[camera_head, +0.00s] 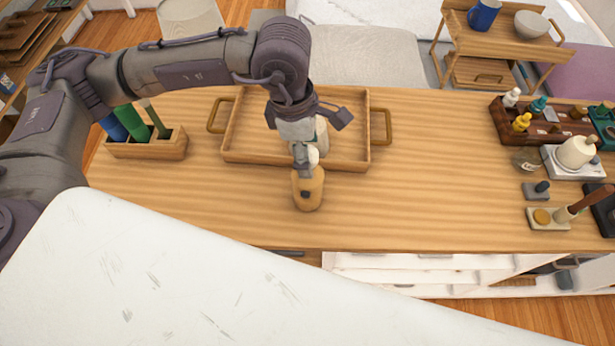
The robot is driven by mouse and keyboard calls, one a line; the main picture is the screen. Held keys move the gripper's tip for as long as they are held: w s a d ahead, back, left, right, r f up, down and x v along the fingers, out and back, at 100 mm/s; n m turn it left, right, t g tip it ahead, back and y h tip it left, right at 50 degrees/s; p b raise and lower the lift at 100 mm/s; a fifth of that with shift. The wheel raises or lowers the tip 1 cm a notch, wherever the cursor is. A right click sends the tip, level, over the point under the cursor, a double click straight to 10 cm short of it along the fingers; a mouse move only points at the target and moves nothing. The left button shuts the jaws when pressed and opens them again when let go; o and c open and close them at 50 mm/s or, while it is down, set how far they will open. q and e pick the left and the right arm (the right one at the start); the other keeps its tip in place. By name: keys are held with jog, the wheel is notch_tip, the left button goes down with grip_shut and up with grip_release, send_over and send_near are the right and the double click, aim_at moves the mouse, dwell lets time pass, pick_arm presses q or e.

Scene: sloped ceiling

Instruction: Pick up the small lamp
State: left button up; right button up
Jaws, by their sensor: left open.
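A small lamp-like object (307,192) with a rounded tan wooden body and a dark knob on its front stands on the wooden table, just in front of the tray. A pale rounded part shows above its body, partly hidden by my gripper. My left gripper (303,160) comes down from above, right over this object; its fingers are at the object's upper part. It is open. Whether the fingers touch the object is hard to tell. My right gripper is not in view.
A wooden tray (234,140) with two side handles lies behind the object. A wooden holder (150,150) with blue and green items stands at left. A dark box of small bottles (500,122) and a white jar (576,152) stand at right. The table between is clear.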

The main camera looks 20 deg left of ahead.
pick_arm(q)
grip_shut()
jog(key=shift+r, duration=0.2)
dwell(0.4)
